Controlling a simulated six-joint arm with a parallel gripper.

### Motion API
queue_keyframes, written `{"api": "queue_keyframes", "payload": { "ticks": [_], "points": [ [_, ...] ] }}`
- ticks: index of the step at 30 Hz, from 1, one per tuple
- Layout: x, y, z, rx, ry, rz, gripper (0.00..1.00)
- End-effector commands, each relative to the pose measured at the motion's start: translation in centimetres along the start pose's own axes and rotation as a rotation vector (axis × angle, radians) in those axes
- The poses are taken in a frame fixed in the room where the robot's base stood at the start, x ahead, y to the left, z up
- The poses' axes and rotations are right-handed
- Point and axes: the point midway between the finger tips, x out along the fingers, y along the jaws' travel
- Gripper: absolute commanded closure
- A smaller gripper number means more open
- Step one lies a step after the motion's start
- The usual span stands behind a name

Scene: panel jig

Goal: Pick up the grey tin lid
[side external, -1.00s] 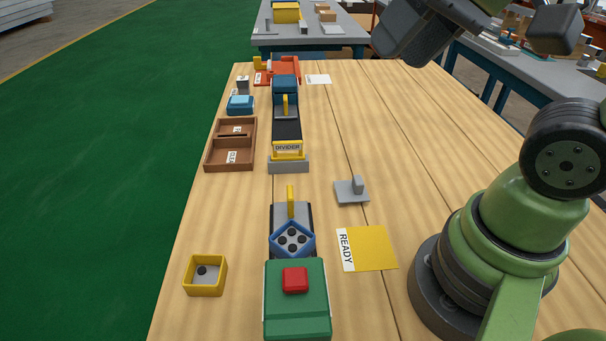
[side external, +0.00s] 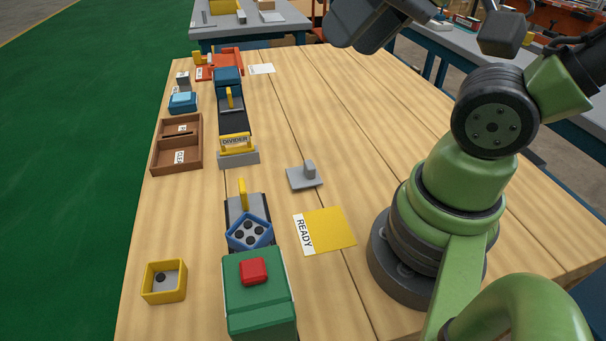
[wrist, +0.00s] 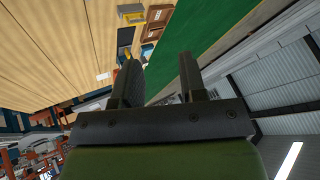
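A grey square plate with an upright grey knob, which fits the grey tin lid (side external: 304,177), lies flat on the wooden table in the side view, above the yellow READY patch. Nothing touches it. I cannot pick it out in the wrist view. My gripper shows in the wrist view (wrist: 160,78) with its two dark fingers apart and nothing between them. In the side view, a dark part of my arm's end is high at the top, well above the table, and its fingertips cannot be made out.
The yellow READY patch (side external: 329,230) is bare. A green box with a red button (side external: 253,271), a blue holder (side external: 249,233), a small yellow box (side external: 164,282) and a DIVIDER stand (side external: 238,158) lie to the left. A brown tray (side external: 177,158) is farther left. The table's middle is clear.

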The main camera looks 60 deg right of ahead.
Motion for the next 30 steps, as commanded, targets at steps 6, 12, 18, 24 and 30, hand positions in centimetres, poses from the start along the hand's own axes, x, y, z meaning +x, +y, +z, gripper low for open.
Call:
{"api": "queue_keyframes", "payload": {
  "ticks": [6, 12, 18, 24, 30],
  "points": [
    [0.0, 0.0, 0.0, 0.000, 0.000, 0.000, 0.62],
    [0.0, 0.0, 0.0, 0.000, 0.000, 0.000, 0.41],
    [0.0, 0.0, 0.0, 0.000, 0.000, 0.000, 0.34],
    [0.6, 0.2, -0.5, -0.035, -0.018, 0.022, 0.34],
    [4.2, 1.8, -2.9, -0.260, -0.135, 0.123, 0.34]
  ]
}}
